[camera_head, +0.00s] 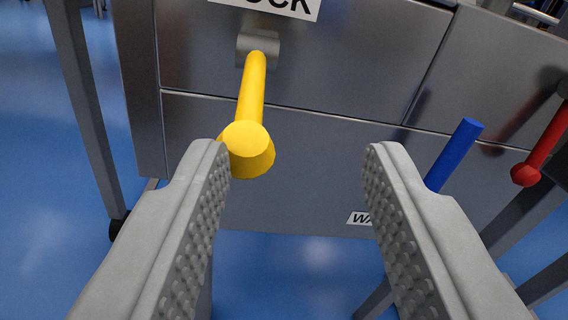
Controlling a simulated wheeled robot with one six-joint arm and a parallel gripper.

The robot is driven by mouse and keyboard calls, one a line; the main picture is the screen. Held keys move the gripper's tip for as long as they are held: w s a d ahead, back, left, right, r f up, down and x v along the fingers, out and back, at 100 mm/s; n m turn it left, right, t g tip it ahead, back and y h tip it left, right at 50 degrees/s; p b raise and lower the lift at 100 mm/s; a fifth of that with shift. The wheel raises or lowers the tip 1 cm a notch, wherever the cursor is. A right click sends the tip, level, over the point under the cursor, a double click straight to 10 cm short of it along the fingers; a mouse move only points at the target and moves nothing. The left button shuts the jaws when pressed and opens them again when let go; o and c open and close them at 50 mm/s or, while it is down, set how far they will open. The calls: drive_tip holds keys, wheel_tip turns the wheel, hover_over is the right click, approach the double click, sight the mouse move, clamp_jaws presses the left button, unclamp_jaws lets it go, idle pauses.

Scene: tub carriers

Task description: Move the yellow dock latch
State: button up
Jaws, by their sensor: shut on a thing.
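The yellow dock latch (253,92) is a thick lever on a grey metal mount (260,48) on the front of a steel cabinet. It slants down toward me and ends in a wide round knob, just right of my left fingertip. That fingertip partly covers the knob's left edge; I cannot tell whether they touch. My gripper (297,155) has its two grey ribbed fingers wide apart. The right finger is well clear of the latch, and floor and cabinet show between the fingers.
A blue lever (455,152) stands beyond the right finger, partly hidden by it. A red lever (541,146) is at the far right. A cut-off label (272,5) is above the latch and a "WA" label (361,218) lower down. Blue floor (45,190) lies open at left.

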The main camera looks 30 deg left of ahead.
drive_tip(key=d+f+v, duration=0.1)
drive_tip(key=f+v, duration=0.1)
drive_tip(key=v, duration=1.7)
drive_tip(key=shift+d+f, duration=0.2)
drive_tip(key=shift+f, duration=0.05)
idle(1.5)
drive_tip(key=shift+d, duration=0.1)
idle(0.3)
drive_tip(key=v, duration=1.7)
drive_tip(key=shift+s, duration=0.15)
drive_tip(key=shift+r, duration=0.15)
